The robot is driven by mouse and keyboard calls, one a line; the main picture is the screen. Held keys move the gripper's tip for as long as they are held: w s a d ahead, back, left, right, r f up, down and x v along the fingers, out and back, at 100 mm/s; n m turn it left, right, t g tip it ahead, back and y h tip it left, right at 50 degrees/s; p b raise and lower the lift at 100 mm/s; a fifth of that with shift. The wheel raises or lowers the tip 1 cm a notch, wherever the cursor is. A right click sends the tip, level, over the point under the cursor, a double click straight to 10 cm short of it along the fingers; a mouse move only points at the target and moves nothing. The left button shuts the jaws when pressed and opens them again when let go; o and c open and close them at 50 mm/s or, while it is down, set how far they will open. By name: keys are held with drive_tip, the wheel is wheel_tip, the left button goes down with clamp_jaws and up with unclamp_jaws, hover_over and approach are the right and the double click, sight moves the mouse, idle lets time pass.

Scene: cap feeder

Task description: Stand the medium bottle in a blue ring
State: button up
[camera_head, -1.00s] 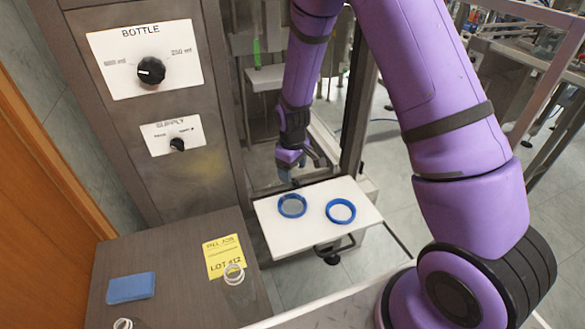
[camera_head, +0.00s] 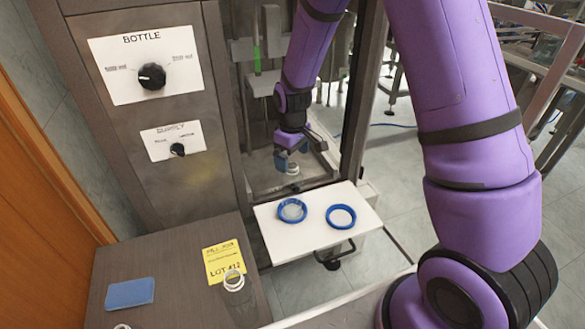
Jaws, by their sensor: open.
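A white shelf (camera_head: 316,240) carries two blue rings, a left one (camera_head: 282,218) and a right one (camera_head: 341,227). The right ring looks empty. A clear bottle with a pale neck (camera_head: 292,169) appears upright at the left ring, with a greyish base inside it; its see-through body is hard to make out. My gripper (camera_head: 285,158) is open, just above and behind that neck, and seems apart from it. Another clear bottle (camera_head: 234,292) stands on the brown surface at the lower left. I cannot tell bottle sizes for sure.
The brown surface (camera_head: 180,290) also holds a yellow LOT 412 note (camera_head: 222,261), a blue sponge-like block (camera_head: 130,293) and a bottle top (camera_head: 122,327) at the picture's edge. A panel with knobs (camera_head: 152,76) rises at left. A machine frame flanks my gripper.

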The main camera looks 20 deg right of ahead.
drive_tip(key=shift+r, duration=2.8)
drive_tip(key=s+d+r+m+t, duration=0.1)
drive_tip(key=s+d+r+m, duration=0.1)
drive_tip(key=s+r, duration=0.5)
drive_tip(key=s+d+r+m+t, duration=0.15)
drive_tip(key=s+r, duration=0.25)
drive_tip(key=r, duration=0.7)
drive_tip(key=s+d+r+m+t, duration=0.1)
drive_tip(key=s+r, duration=0.3)
drive_tip(key=s, duration=0.5)
drive_tip(key=s+d+r+m+t, duration=0.1)
drive_tip(key=s+r, duration=0.3)
drive_tip(key=s, duration=0.5)
drive_tip(key=shift+d+m+t, duration=0.35)
drive_tip(key=shift+d+m, duration=0.3)
drive_tip(key=shift+d, duration=0.05)
